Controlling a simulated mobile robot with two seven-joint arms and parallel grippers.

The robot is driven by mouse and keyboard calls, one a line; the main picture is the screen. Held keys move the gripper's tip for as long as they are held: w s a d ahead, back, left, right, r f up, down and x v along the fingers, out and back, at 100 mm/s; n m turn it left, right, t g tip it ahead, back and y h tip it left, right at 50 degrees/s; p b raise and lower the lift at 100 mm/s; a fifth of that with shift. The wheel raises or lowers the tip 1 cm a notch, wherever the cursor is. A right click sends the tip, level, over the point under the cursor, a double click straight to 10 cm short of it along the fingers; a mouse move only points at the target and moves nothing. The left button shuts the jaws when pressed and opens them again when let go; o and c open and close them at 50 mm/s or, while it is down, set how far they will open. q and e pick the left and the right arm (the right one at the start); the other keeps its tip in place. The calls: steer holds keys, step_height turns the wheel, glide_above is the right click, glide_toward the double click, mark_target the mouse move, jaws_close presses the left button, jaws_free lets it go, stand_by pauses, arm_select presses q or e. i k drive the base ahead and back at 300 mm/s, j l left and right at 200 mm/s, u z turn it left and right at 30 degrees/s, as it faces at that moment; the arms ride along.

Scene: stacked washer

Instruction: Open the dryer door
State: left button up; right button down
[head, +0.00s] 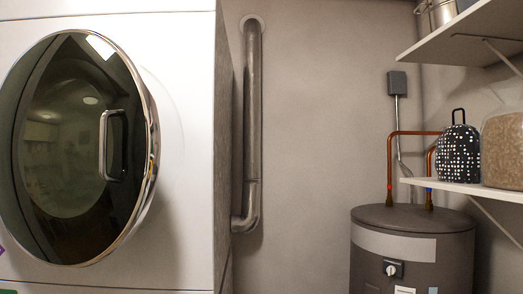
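The dryer (185,90) is the upper white machine at the left of the head view. Its round dark glass door (60,190) has a chrome rim and looks shut. A vertical metal handle (103,145) stands on the right part of the door glass. The glass mirrors the room, so the drum inside is hard to see. Neither of my grippers is in view, and nothing touches the handle.
A grey vent pipe (252,120) runs down the wall right of the dryer. A dark water heater (412,250) with copper pipes (389,165) stands at the right. Shelves (470,188) above it hold a dotted container (457,153) and a tan one (503,148).

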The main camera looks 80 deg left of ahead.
mark_target(81, 142)
steer(key=u, duration=1.45)
steer(key=k+u, duration=0.1)
steer(key=u, duration=1.35)
steer(key=k+u, duration=0.1)
steer(key=u, duration=0.4)
